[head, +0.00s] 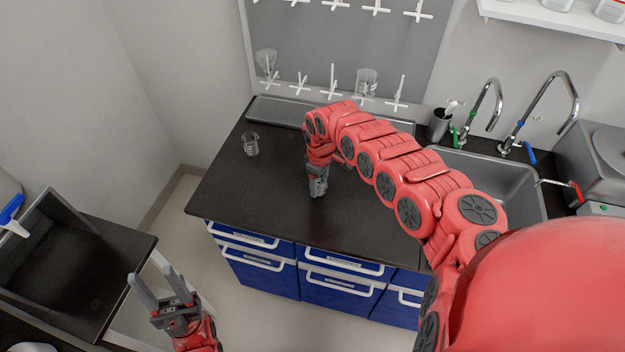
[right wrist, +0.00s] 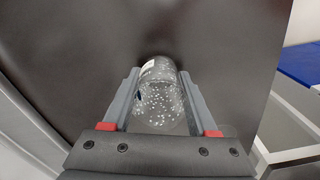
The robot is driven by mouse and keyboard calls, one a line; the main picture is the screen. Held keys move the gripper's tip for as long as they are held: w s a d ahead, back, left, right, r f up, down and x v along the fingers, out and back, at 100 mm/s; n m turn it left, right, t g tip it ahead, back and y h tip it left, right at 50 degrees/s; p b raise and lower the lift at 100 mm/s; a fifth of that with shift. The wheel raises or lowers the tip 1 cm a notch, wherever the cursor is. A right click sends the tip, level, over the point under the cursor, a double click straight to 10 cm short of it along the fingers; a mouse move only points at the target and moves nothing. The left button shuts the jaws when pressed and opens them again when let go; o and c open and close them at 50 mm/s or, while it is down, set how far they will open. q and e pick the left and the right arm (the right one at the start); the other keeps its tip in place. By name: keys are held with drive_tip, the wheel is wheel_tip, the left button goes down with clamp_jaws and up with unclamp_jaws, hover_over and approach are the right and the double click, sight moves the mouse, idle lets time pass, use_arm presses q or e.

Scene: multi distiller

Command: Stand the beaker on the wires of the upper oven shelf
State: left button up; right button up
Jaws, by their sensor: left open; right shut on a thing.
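The beaker (right wrist: 160,98) shows in the right wrist view as a clear, speckled glass between the two fingers of my right gripper (right wrist: 165,105). The dark counter top fills the background behind it. In the head view my right gripper (head: 317,187) points down over the dark counter, and the beaker in it is mostly hidden there. I cannot tell whether the beaker touches the counter. My left gripper (head: 158,290) is open and empty at the lower left, over the floor beside the counter. I cannot make out the oven or its upper shelf in either view.
Another clear glass (head: 251,144) stands on the counter (head: 230,185) near its left end. A drying rack (head: 350,40) with pegs and glassware is behind. A sink (head: 490,180) with taps lies to the right. A dark side table (head: 105,255) stands at the left.

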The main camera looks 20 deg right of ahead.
drive_tip(key=shift+w+a+f, duration=0.3)
drive_tip(key=shift+a+f, duration=0.1)
drive_tip(key=shift+f, duration=0.1)
drive_tip(key=shift+s+d, duration=0.15)
drive_tip(key=shift+d, duration=0.1)
drive_tip(key=o, duration=0.9)
drive_tip(key=shift+s+d, duration=0.1)
drive_tip(key=shift+d, duration=0.05)
drive_tip(key=shift+o, duration=2.3)
